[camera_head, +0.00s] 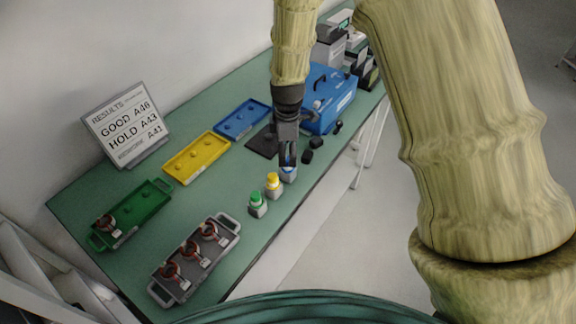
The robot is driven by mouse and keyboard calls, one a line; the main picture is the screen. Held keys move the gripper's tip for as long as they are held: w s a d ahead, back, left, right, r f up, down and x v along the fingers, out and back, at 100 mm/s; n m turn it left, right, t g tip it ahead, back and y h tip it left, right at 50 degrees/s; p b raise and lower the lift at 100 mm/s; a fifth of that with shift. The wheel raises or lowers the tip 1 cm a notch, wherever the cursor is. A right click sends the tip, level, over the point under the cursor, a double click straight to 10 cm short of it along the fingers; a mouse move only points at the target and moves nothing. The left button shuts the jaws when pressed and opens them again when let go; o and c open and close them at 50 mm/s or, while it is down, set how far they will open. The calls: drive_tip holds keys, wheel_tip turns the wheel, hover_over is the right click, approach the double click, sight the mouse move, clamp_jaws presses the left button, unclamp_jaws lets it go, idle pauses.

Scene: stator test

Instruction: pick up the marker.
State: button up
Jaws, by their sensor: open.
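Three small white bottles stand in a row near the table's front edge: one with a green cap (258,205), one with a yellow cap (273,186) and one with blue on it (289,174). I cannot tell for certain which thing is the marker. My gripper (287,160) is open and points down over the blue bottle. Its fingers hide the bottle's top, and I cannot tell whether they touch it or are around it.
The green table (225,185) holds a grey tray (178,290) and green tray (153,200) with copper-coloured parts, yellow (190,166) and blue (236,128) trays, a results sign (125,125), a blue case (335,100) and small black items (313,148) right of my gripper.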

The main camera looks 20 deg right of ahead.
sight(288, 159)
drive_tip(key=shift+d+f+p, duration=0.1)
drive_tip(key=shift+f+p, duration=0.75)
drive_tip(key=shift+f, duration=1.4)
drive_tip(key=shift+c, duration=0.3)
drive_tip(key=c, duration=1)
